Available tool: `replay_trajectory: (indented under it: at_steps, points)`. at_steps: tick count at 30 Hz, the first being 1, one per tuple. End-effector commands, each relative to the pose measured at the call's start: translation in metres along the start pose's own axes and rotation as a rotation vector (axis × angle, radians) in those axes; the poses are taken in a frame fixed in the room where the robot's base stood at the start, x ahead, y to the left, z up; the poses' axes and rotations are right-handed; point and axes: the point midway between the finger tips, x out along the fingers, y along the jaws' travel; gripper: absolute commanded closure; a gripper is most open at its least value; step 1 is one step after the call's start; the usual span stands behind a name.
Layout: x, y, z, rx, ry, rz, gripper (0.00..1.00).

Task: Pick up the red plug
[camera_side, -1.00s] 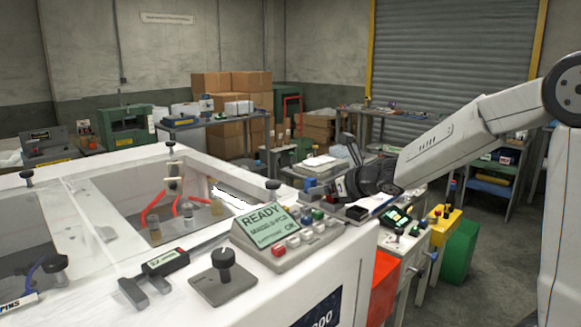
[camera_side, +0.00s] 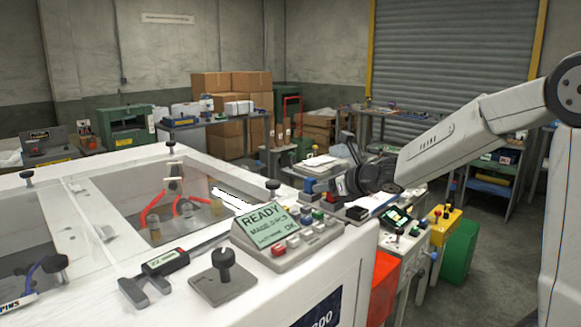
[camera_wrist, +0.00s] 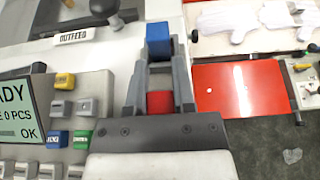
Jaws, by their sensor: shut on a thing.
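The red plug (camera_wrist: 160,102) sits between the two grey fingers of my gripper (camera_wrist: 160,78) in the wrist view, and the fingers are shut on it. In the side view a small red piece, apparently the plug (camera_side: 331,198), shows at the front of my gripper (camera_side: 334,188). A blue block (camera_wrist: 158,42) stands just beyond the fingertips, and it also shows in the side view (camera_side: 309,186). The plug's underside is hidden, so I cannot tell whether it touches anything below.
A control panel with coloured buttons (camera_wrist: 60,110) lies left of my gripper in the wrist view. A red flat panel (camera_wrist: 238,90) is to the right. The white machine (camera_side: 270,290) fills the front of the side view.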

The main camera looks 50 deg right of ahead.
Motion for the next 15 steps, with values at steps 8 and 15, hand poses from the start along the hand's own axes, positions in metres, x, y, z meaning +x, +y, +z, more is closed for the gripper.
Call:
replay_trajectory:
  at_steps: [8,15]
  points:
    - [-0.006,0.000,0.015,-0.002,-0.002,0.000,1.00]
    - [-0.015,0.000,0.036,-0.003,-0.003,0.000,1.00]
